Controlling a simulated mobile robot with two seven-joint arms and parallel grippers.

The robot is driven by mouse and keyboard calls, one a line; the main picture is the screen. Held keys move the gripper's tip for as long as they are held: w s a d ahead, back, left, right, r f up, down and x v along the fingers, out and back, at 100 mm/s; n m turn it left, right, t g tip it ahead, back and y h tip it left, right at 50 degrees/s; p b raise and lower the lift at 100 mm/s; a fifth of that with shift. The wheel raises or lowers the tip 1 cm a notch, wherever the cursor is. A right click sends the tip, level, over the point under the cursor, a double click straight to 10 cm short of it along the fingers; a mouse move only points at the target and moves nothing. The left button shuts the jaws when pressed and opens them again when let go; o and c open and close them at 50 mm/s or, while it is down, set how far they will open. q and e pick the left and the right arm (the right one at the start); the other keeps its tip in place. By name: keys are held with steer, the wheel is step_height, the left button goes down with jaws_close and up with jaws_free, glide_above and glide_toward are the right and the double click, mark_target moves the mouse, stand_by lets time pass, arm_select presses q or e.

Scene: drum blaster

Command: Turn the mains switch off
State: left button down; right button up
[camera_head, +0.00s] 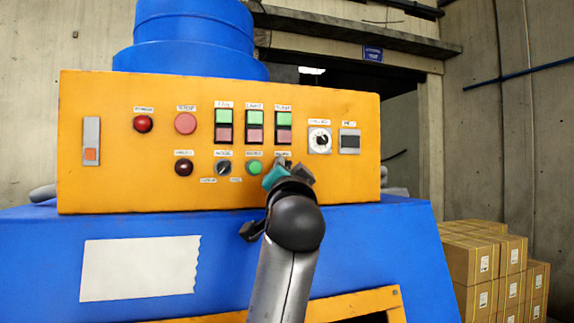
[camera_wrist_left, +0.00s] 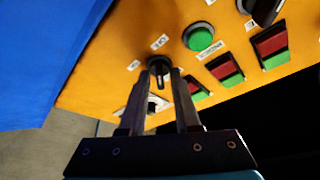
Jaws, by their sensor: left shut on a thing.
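The orange control panel (camera_head: 110,185) faces me with rows of buttons and knobs. My left gripper (camera_head: 284,171) is at the lower right of the panel, just under a small white label, and covers nearly all of the knob there. In the left wrist view the black rotary mains switch (camera_wrist_left: 158,70) sits between the two fingertips of my left gripper (camera_wrist_left: 162,82), which are shut on it. Small white labels lie beside the knob. Which label it points to is not clear. My right gripper is not in view.
Close left of the gripper are a green button (camera_head: 254,168) and a black mode knob (camera_head: 223,168). Red-green switches (camera_head: 283,126) are above it. A white dial (camera_head: 319,140) and a black switch (camera_head: 349,141) are right. Cardboard boxes (camera_head: 470,262) stand lower right.

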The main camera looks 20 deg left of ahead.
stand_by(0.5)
arm_select(q)
steer(key=c, duration=0.9)
jaws_free()
steer(key=shift+c, duration=0.2)
steer(key=shift+s, duration=0.1)
steer(key=b+v, duration=0.5)
steer(key=v, duration=1)
steer(key=shift+b, duration=0.3)
